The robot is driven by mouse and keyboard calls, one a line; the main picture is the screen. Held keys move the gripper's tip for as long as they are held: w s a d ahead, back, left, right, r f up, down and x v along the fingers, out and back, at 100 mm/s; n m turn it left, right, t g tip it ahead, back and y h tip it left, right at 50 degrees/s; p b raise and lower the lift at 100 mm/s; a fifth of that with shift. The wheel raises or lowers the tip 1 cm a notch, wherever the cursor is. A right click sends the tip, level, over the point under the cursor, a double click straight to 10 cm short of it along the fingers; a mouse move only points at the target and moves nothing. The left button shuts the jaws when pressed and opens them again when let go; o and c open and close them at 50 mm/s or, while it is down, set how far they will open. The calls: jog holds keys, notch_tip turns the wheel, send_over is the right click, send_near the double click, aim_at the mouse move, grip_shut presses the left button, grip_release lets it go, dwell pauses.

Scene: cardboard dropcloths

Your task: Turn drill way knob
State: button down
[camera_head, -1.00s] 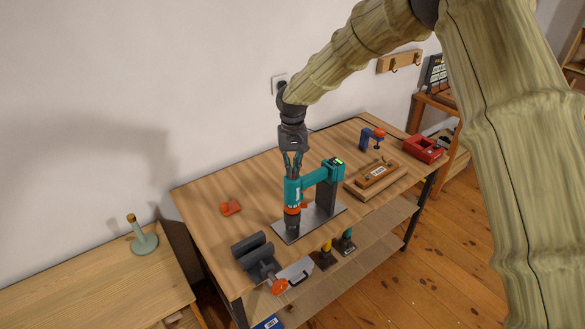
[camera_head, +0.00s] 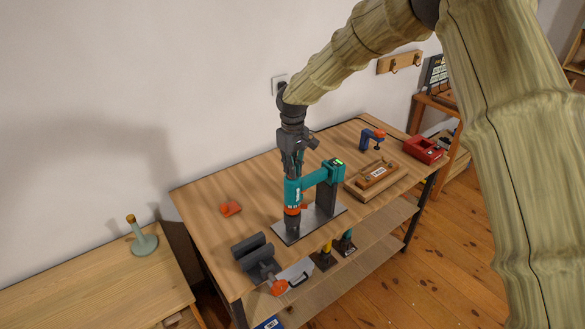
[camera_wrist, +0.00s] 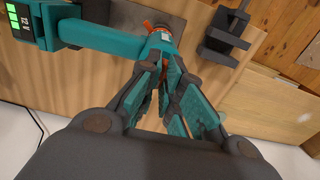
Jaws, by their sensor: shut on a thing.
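The drill (camera_head: 293,190) is a teal tool with an orange collar, mounted on a stand with a grey metal base plate (camera_head: 282,231) on the workbench. A teal arm (camera_wrist: 100,36) with a green-lit block joins it in the wrist view. My gripper (camera_head: 293,174) points down onto the drill from above. In the wrist view my gripper (camera_wrist: 161,72) has its teal-padded fingers close together over the drill's head, with some orange (camera_wrist: 155,30) showing near the tips. It is shut on the drill knob, which is mostly hidden between the fingers.
The wall is close behind.

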jog(key=c, duration=1.6)
grip_release()
notch_tip(320, 180, up, 12)
jog(key=shift+d, duration=0.15)
